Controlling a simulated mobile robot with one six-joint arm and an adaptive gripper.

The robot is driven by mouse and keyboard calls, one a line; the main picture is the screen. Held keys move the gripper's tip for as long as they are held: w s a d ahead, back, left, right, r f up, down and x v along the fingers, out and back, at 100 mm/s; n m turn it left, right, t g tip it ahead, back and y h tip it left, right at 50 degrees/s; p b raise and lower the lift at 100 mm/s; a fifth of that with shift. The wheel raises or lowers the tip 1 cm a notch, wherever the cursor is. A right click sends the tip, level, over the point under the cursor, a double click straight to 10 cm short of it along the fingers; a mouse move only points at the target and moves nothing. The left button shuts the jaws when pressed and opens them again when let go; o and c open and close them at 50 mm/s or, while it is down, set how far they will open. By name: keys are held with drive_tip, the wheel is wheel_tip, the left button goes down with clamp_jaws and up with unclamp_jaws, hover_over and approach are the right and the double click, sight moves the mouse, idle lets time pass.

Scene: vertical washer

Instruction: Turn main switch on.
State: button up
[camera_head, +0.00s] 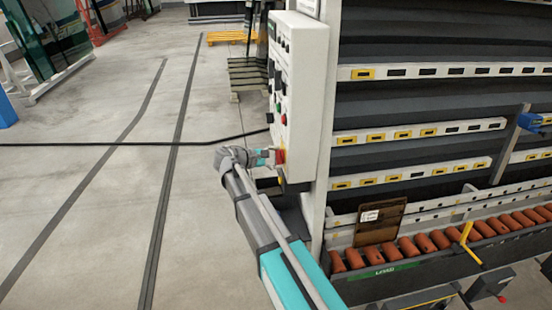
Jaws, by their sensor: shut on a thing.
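The main switch (281,156) is a small red part low on the front of the white control panel (303,100). My gripper (275,154) is at the switch, at the end of my grey and teal arm that reaches up from the bottom of the view. The gripper is shut on the main switch. The fingers are small in the view and partly cover the switch, so its turn angle cannot be made out. Green, red and black buttons and knobs sit higher on the same panel face.
The washer frame with dark slats and a row of orange rollers (410,247) fills the right side. A brown plate (380,221) with a white label stands at the rollers. A yellow lever (468,240) sticks out there. Open grey floor lies to the left.

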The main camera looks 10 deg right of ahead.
drive_tip(key=shift+f+m, duration=0.1)
drive_tip(key=shift+m, duration=0.2)
drive_tip(key=shift+s+f+m+t+h+b, duration=0.15)
drive_tip(key=shift+m+t+h+b, duration=0.25)
drive_tip(key=shift+m+t+b, duration=0.55)
drive_tip(key=m+b, duration=0.2)
drive_tip(key=m+t+h+b, duration=0.1)
drive_tip(key=m, duration=0.2)
drive_tip(key=shift+h+b, duration=0.3)
drive_tip(key=shift+b, duration=0.1)
drive_tip(key=m+h+b, duration=0.2)
drive_tip(key=m, duration=0.2)
drive_tip(key=shift+m+b, duration=0.35)
drive_tip(key=m+b, duration=0.1)
drive_tip(key=m, duration=0.1)
drive_tip(key=m+g+h+b, duration=0.1)
drive_tip(key=m, duration=0.1)
drive_tip(key=shift+m+h, duration=0.3)
drive_tip(key=shift+m, duration=0.1)
drive_tip(key=o, duration=1)
drive_tip(key=shift+o, duration=0.2)
